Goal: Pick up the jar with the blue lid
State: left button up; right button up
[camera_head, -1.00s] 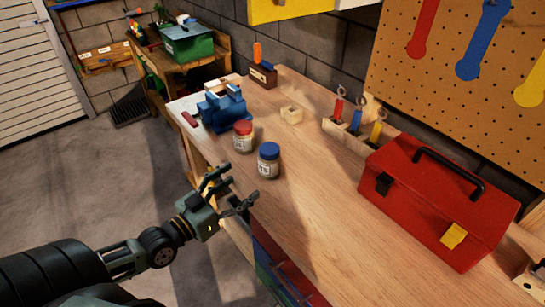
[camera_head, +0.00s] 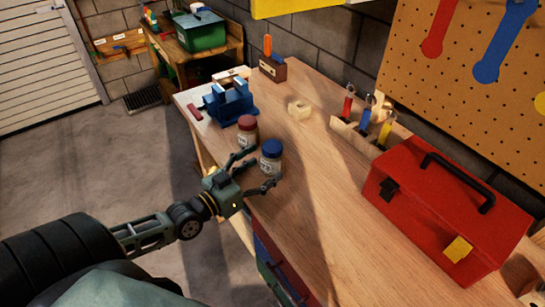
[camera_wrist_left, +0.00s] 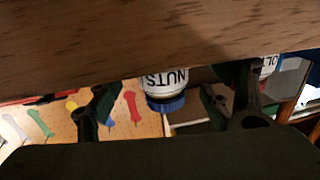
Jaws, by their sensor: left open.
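The jar with the blue lid (camera_head: 271,157) stands upright on the workbench near its front edge. In the left wrist view the same jar (camera_wrist_left: 165,88) appears upside down, with "NUTS" on its label, between the two fingers. My left gripper (camera_head: 256,170) is open and empty, its fingers pointing at the jar from the front edge. It is not closed on the jar; whether a finger touches it I cannot tell. A jar with a red lid (camera_head: 247,131) stands just beyond, close to the far finger; it shows partly in the left wrist view (camera_wrist_left: 269,65). My right gripper is not in view.
The wooden workbench (camera_head: 330,215) has free room right of the jars. A blue vise (camera_head: 230,101) stands behind them. A red toolbox (camera_head: 440,215) and a rack of screwdrivers (camera_head: 362,133) are at the right. A small pale block (camera_head: 299,107) lies at the back.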

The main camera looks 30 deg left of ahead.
aim_at(272, 158)
pick_arm(q)
jog(key=shift+x, duration=2.05)
jog(key=shift+a+r, duration=0.1)
jog(key=shift+a, duration=0.05)
jog(key=shift+c, duration=0.2)
jog(key=c, duration=1.5)
